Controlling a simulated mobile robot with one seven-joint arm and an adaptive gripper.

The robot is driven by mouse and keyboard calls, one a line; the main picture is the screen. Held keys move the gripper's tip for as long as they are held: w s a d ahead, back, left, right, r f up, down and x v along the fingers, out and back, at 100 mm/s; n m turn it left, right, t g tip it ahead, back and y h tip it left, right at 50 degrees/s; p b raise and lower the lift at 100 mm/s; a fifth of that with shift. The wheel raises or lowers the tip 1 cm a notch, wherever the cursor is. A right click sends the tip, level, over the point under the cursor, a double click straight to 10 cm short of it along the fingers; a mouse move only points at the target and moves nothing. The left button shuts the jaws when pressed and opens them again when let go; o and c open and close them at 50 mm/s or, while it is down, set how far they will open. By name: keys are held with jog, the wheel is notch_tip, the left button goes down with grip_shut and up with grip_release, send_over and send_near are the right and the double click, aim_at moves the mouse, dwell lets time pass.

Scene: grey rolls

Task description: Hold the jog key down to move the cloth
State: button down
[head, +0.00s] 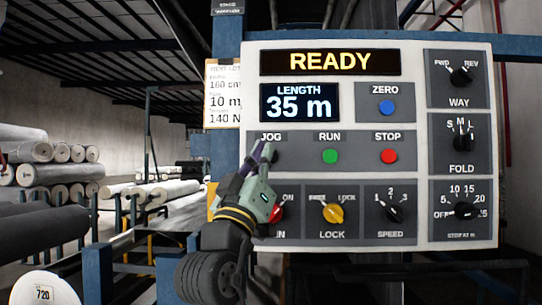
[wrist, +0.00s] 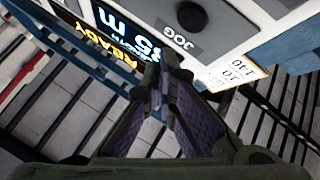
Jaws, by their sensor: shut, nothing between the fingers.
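The jog key is a round black button under the JOG label on the control panel (head: 350,110). In the head view my gripper (head: 264,150) is in front of the JOG cell and hides part of the key (head: 274,156). In the wrist view the whole key (wrist: 192,16) shows, beyond the fingertips (wrist: 173,62) and the JOG label. The fingers are shut and empty. The tips appear apart from the key in the wrist view. The display (head: 330,62) reads READY, and the length display (head: 298,103) reads 35 m. I cannot make out moving cloth.
The green RUN button (head: 330,156) and red STOP button (head: 389,156) are right of the jog key. Below are a red knob (head: 277,212), yellow LOCK knob (head: 333,212) and SPEED knob (head: 394,212). A paper sheet (head: 224,92) hangs left. Rolls (head: 60,172) lie on racks at left.

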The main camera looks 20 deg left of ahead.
jog(key=shift+w+a, duration=0.2)
jog(key=shift+w, duration=0.45)
jog(key=shift+w+a, duration=0.2)
jog(key=shift+w, duration=0.45)
jog(key=shift+w, duration=0.1)
dwell(0.4)
jog(key=shift+w+a, duration=0.1)
jog(key=shift+w, duration=0.15)
jog(key=shift+w+a, duration=0.15)
jog(key=shift+w, duration=0.35)
dwell(1.9)
jog(key=shift+s, duration=0.1)
dwell(2.3)
jog(key=shift+s+d, duration=0.25)
jog(key=shift+s, duration=0.5)
jog(key=shift+s, duration=0.1)
jog(key=shift+s+d, duration=0.25)
jog(key=shift+s, duration=0.55)
jog(key=shift+s+d, duration=0.2)
jog(key=shift+s, duration=0.55)
jog(key=shift+s+d, duration=0.25)
jog(key=shift+s, duration=0.55)
